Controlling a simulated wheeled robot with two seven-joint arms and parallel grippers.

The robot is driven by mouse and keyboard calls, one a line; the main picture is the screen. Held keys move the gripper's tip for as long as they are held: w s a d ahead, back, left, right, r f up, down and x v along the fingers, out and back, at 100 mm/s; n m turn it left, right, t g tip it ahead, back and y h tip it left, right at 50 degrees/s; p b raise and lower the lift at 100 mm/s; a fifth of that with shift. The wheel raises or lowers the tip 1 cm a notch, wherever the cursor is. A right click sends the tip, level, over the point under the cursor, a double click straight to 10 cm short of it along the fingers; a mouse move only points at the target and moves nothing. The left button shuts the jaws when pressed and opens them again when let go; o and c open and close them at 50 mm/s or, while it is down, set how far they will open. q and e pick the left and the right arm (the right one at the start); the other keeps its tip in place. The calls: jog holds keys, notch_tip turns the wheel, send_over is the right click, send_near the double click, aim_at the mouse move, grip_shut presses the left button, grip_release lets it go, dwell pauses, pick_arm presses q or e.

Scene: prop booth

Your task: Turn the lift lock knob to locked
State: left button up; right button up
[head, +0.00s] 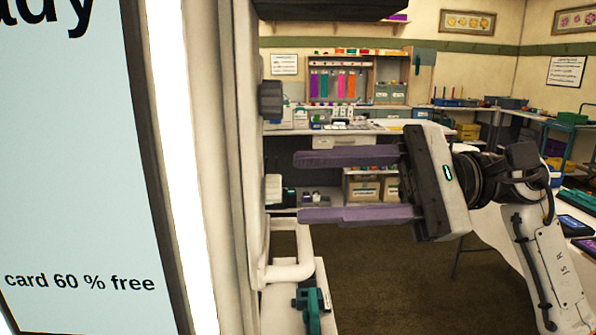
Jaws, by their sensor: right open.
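A tall white panel edge (243,200) stands left of the middle, and two knobs stick out from its right side. The upper one is a dark grey knob (270,101); the lower one is a smaller pale knob (273,188). No label shows, so I cannot tell which is the lift lock knob or how it is set. My right gripper (300,187) is open and comes in from the right. Its two purple fingers point left, one above and one below the pale knob's level, with their tips just right of it. Nothing shows between them. My left gripper is out of view.
A bright-framed screen (75,180) fills the left. Below the knobs are a white bent handle (292,262) and a teal clamp-like part (312,303). Shelves and a workbench (350,128) stand at the back. Dark open floor (375,285) lies below my right gripper.

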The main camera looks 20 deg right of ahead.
aim_at(272, 189)
jog(key=x, duration=0.2)
jog(key=shift+a+p, duration=0.3)
jog(key=shift+a, duration=0.1)
jog(key=shift+w+a, duration=0.1)
jog(key=c, duration=1.1)
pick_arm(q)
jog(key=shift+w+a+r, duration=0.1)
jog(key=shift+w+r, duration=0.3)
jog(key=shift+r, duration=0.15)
pick_arm(e)
jog(key=shift+o, duration=0.2)
